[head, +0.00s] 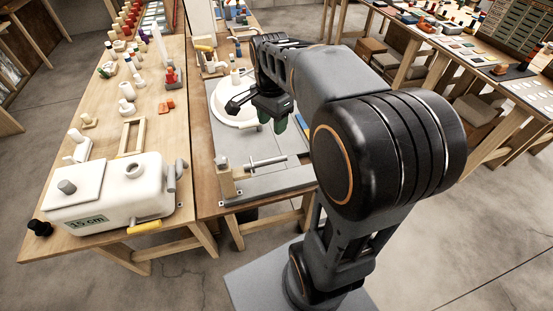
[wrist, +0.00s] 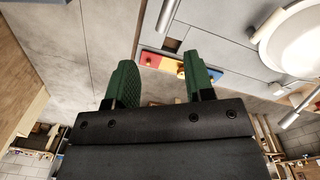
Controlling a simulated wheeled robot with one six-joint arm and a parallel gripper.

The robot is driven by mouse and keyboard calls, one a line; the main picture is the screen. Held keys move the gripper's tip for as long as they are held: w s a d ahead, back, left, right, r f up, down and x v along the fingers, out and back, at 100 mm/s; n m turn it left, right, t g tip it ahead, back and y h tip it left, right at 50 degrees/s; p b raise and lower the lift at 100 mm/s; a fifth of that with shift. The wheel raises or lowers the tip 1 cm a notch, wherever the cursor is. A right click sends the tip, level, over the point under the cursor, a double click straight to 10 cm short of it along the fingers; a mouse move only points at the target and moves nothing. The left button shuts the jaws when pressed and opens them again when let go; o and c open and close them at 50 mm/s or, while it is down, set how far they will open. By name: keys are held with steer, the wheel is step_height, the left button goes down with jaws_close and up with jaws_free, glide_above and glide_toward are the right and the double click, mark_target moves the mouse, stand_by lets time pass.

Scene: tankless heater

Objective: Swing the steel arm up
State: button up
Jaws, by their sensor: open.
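A steel arm (head: 268,161) shows in the head view as a thin, nearly level rod over the front of the grey panel (head: 285,182). Its left end is by a wooden block (head: 228,182). My gripper (head: 272,122) is open and empty, with green fingers pointing down, and appears behind and above the rod, apart from it. In the wrist view my gripper (wrist: 160,72) shows both fingers spread with nothing held between them. Metal rods also show there, one at the top and one at the right edge; I cannot tell which is the steel arm.
A white round basin (head: 222,98) sits on the panel beside my gripper. A white tank (head: 115,195) stands on the left table among several small fittings. The wrist view shows a red, yellow and blue strip (wrist: 152,60). Floor is clear at the front left.

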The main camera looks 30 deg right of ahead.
mark_target(267, 161)
steer(key=w+d+f+m+g, duration=0.2)
steer(key=w+d+f+m, duration=0.1)
steer(key=m, duration=0.2)
steer(key=shift+m, duration=0.3)
steer(key=x, duration=1.3)
steer(key=shift+w+a+f, duration=0.1)
steer(key=shift+w+a, duration=0.15)
steer(key=shift+c, duration=0.4)
jaws_close()
